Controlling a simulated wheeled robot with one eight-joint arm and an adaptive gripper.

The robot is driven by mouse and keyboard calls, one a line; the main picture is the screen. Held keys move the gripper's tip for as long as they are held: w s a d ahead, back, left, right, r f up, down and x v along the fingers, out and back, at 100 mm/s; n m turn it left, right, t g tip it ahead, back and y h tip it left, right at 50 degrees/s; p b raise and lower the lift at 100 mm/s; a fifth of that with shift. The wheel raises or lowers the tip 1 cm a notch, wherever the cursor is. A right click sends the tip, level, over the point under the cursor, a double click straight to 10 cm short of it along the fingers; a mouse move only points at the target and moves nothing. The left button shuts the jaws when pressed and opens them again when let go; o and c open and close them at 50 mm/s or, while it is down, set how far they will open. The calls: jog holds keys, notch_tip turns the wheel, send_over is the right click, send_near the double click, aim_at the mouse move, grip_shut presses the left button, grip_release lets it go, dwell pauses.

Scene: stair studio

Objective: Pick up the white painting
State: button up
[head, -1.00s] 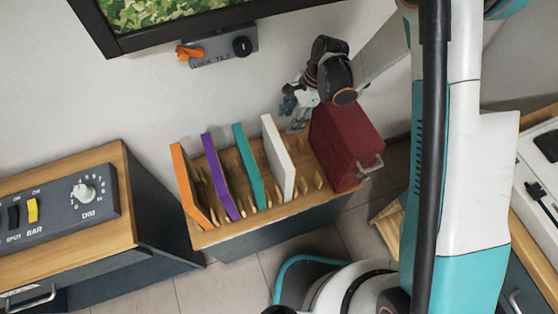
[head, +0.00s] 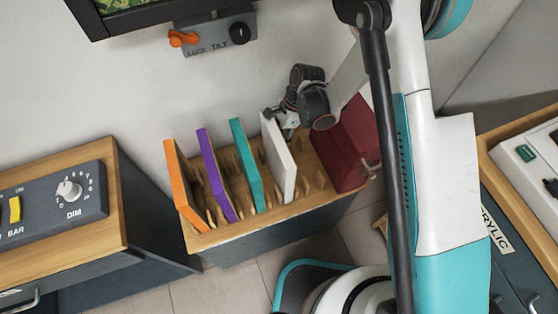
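The white painting (head: 279,161) stands on edge in a wooden slotted rack (head: 222,233), the rightmost of the upright panels there. My gripper (head: 277,120) is at the painting's upper right corner, close to its top edge. It overlaps the top of the painting in the picture. The fingers are small and dark here, and I cannot tell whether they touch the painting or are open or shut.
Teal (head: 246,166), purple (head: 217,175) and orange (head: 186,187) panels stand to the left in the rack. A dark red box (head: 345,147) stands to the right. A lock/tilt switch panel (head: 214,37) is on the wall above. A dimmer console (head: 50,203) is at left.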

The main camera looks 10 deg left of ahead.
dwell(0.5)
jog(key=shift+f, duration=0.1)
grip_shut()
